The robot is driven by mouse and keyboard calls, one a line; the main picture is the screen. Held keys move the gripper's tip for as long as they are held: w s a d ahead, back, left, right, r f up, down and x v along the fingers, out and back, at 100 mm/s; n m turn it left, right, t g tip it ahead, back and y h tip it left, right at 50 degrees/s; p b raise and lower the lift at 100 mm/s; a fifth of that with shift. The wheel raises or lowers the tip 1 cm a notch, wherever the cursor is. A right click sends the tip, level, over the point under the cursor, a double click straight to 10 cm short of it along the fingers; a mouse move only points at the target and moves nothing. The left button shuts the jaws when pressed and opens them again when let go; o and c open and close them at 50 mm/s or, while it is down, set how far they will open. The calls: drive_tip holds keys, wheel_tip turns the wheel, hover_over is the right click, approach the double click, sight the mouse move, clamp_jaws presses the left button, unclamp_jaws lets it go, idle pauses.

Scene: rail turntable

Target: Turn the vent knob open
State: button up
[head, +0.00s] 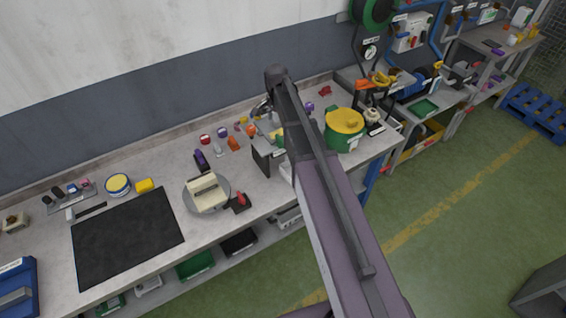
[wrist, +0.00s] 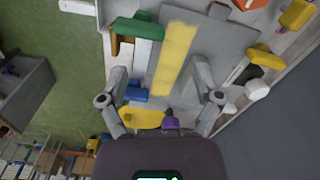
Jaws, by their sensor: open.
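I cannot make out for certain which part is the vent knob. A green pot (head: 338,138) with a yellow lid (head: 345,121) and a white label stands at the right end of the bench. A small cream knob-like part (head: 372,115) is beside it. My gripper (wrist: 160,82) is open in the wrist view, its two fingers wide apart with nothing held. A yellow strip (wrist: 174,55), a blue piece (wrist: 136,91) and a purple piece (wrist: 171,121) show between or beyond the fingers. In the head view my arm hides the gripper's surroundings.
The long workbench (head: 150,205) carries a black mat (head: 126,237), a round plate with a cream block (head: 207,192), and a red-handled part (head: 240,202). Several small coloured pieces lie near the wall. A gauge (head: 370,52) hangs at the back.

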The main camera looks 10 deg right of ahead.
drive_tip(key=s+f+n+b, duration=0.4)
drive_tip(key=s+f+b, duration=0.4)
drive_tip(key=s+f, duration=0.1)
idle(0.4)
drive_tip(key=shift+s+a, duration=0.1)
idle(0.4)
drive_tip(key=s+f+n+b, duration=0.3)
drive_tip(key=s, duration=0.4)
drive_tip(key=s+f+n+b, duration=0.3)
drive_tip(key=s+n, duration=0.1)
drive_tip(key=s, duration=0.3)
drive_tip(key=shift+f+b, duration=0.25)
drive_tip(key=shift+b, duration=0.15)
drive_tip(key=shift+a, duration=0.1)
idle(0.6)
